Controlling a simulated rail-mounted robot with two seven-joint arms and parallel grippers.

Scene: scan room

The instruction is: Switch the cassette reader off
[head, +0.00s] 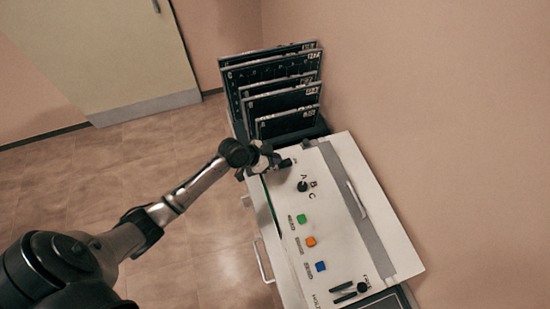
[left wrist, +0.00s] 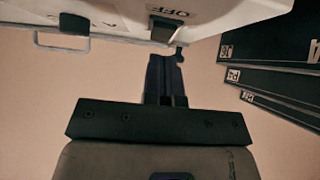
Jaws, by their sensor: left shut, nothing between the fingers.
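The cassette reader (head: 335,250) is a white console against the wall in the head view. Its top carries a dark knob (head: 302,186) marked A, B, C and green, orange and blue buttons. My left gripper (head: 285,164) is at its far end, shut and empty. In the left wrist view, the closed fingers (left wrist: 165,68) point at the reader's white body (left wrist: 225,14). A dark switch (left wrist: 164,29) beside an OFF label sits just beyond the fingertips. I cannot tell whether they touch it, or its position. My right gripper is not in view.
Several dark upright cassettes (head: 270,85) stand in a rack behind the reader, close to my left gripper. A handle (head: 262,262) sticks out from the reader's left side. A pale door (head: 100,50) is at the back left. The floor (head: 120,180) between is clear.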

